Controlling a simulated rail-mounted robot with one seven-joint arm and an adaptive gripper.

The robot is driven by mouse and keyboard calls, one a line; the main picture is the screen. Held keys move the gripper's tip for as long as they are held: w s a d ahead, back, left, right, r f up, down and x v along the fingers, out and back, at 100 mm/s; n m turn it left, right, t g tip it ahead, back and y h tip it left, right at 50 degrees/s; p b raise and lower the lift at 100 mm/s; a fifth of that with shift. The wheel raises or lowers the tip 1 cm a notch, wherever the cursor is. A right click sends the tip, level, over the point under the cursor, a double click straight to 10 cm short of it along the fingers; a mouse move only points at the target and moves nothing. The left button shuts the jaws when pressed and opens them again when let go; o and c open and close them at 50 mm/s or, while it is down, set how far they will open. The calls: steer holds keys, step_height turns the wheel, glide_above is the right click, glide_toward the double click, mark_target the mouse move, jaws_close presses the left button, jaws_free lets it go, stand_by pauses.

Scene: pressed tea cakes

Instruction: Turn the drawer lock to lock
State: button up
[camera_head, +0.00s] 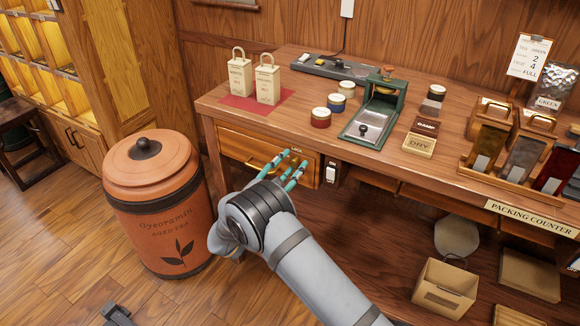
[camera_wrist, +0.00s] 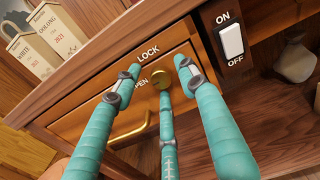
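The drawer lock is a round brass knob (camera_wrist: 166,82) on the wooden drawer front (camera_wrist: 95,108). The word LOCK is printed above it and OPEN to its left, partly hidden by a finger. I cannot tell which way the knob is turned. My gripper (camera_wrist: 157,70) has teal fingers spread apart in front of the knob. One finger is on each side and a third comes up from below, its tip overlapping the knob. I cannot tell if any touches it. In the head view my gripper (camera_head: 287,160) is at the right end of the drawer (camera_head: 240,147), which looks closed.
A white ON/OFF switch (camera_wrist: 231,40) is close on the right, also seen in the head view (camera_head: 331,173). The counter edge is above. A large orange tea canister (camera_head: 158,215) stands left of my arm.

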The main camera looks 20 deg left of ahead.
steer(key=shift+c, duration=1.2)
steer(key=c, duration=0.7)
jaws_close()
steer(key=shift+m+b, duration=0.3)
steer(key=m+b, duration=0.1)
steer(key=m, duration=0.1)
steer(key=m+b, duration=0.2)
steer(key=shift+f+m+b, duration=0.2)
steer(key=shift+m+b, duration=0.1)
steer(key=m+b, duration=0.4)
steer(key=shift+m, duration=0.3)
steer(key=m+b, duration=0.5)
steer(key=b, duration=0.2)
steer(key=shift+d+f+m, duration=0.1)
steer(key=shift+m, duration=0.3)
steer(key=m+b, duration=0.2)
steer(key=b, duration=0.1)
steer(key=shift+r+m, duration=0.25)
steer(key=shift+m, duration=0.05)
